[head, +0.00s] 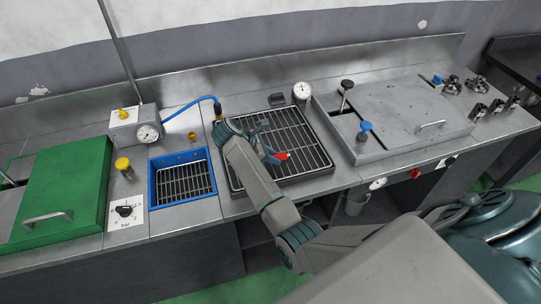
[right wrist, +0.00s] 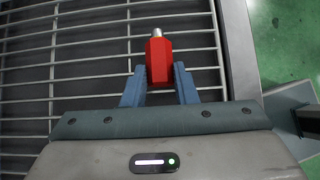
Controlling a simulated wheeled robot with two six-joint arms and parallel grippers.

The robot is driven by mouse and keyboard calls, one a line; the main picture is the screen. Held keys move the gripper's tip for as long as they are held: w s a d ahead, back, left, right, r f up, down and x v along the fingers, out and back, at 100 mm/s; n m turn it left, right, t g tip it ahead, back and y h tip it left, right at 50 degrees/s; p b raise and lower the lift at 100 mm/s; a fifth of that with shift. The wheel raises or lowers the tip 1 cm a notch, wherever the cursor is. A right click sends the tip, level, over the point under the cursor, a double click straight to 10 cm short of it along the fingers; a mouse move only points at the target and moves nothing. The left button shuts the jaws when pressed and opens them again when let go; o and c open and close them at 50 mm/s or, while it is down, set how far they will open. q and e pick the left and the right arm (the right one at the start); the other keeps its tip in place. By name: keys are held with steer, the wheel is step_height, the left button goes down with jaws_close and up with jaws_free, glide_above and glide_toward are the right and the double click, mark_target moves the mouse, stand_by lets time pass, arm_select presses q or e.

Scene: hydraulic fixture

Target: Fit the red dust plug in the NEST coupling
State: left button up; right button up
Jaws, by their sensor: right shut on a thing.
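The red dust plug (right wrist: 159,62) has a hexagonal body and a metal tip that points away from my right gripper (right wrist: 159,82). The gripper's blue fingers are closed on its sides. No NEST label is legible, so I cannot tell which fitting is the NEST coupling. My left gripper is not in view.
A blue hose (head: 188,106) runs from a gauge box (head: 135,127) to the grate. A blue-framed tray (head: 154,190) and a green lid (head: 75,185) lie left. A steel lid (head: 400,105) and several metal fittings stand right. A blue-capped post (head: 365,127) stands right of the grate.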

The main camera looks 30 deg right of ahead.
steer(key=o, duration=1)
steer(key=shift+c, duration=0.2)
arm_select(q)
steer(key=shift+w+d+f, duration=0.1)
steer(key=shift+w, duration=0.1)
arm_select(e)
steer(key=shift+a+r, duration=0.1)
steer(key=shift+r, duration=0.05)
steer(key=b+v, duration=0.2)
steer(key=v, duration=0.2)
steer(key=shift+w+a+b, duration=0.1)
steer(key=shift+a+b, duration=0.1)
steer(key=shift+b, duration=0.15)
arm_select(q)
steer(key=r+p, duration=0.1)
steer(key=p, duration=0.3)
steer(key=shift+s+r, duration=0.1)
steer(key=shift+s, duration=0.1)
arm_select(e)
steer(key=v, duration=0.7)
steer(key=shift+r, duration=0.35)
